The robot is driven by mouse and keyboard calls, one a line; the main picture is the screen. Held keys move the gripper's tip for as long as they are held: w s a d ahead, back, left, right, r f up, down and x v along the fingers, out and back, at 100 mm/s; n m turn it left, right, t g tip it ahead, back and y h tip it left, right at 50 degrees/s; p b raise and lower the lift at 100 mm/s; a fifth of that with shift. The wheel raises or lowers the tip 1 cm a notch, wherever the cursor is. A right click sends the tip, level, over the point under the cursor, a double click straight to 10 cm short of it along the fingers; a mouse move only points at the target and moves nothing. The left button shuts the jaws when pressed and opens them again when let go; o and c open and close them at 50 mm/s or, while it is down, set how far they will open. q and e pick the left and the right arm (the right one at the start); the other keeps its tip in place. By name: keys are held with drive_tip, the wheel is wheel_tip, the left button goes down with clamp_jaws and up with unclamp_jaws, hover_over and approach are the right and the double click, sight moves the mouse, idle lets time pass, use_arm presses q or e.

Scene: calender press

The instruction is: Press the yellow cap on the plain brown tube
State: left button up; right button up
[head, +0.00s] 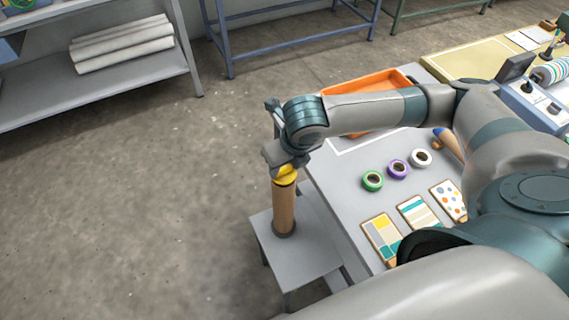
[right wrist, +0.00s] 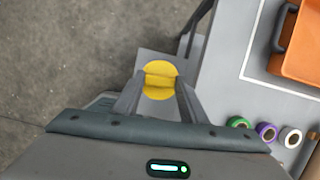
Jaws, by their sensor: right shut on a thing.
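The plain brown tube (head: 283,210) stands upright in a dark ring on a small grey stand (head: 312,260) beside the table. The yellow cap (head: 286,180) is at the tube's top end, in line with it. I cannot tell how deep the cap sits. My right gripper (head: 285,168) points down from above and is shut on the cap. In the right wrist view the round cap (right wrist: 160,67) shows between the two fingers (right wrist: 160,82), which hold its raised middle grip. The tube is hidden beneath the cap there. My left gripper is not in view.
The grey table (head: 345,185) right of the stand holds green (head: 372,181), purple and white tape rolls, several patterned cards and an orange tray (head: 345,92). A shelf with white rolls (head: 122,45) is at the upper left. The floor left of the stand is clear.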

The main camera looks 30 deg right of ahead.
drive_tip(key=shift+r+p, duration=0.1)
drive_tip(key=shift+p, duration=0.65)
idle(0.8)
drive_tip(key=shift+f, duration=0.55)
idle(0.7)
drive_tip(key=shift+f+p, duration=0.15)
drive_tip(key=shift+p, duration=0.25)
idle(0.5)
drive_tip(key=o, duration=1.7)
drive_tip(key=shift+c, duration=0.2)
drive_tip(key=shift+r+p, duration=3)
drive_tip(key=shift+p, duration=0.6)
drive_tip(key=shift+c, duration=0.6)
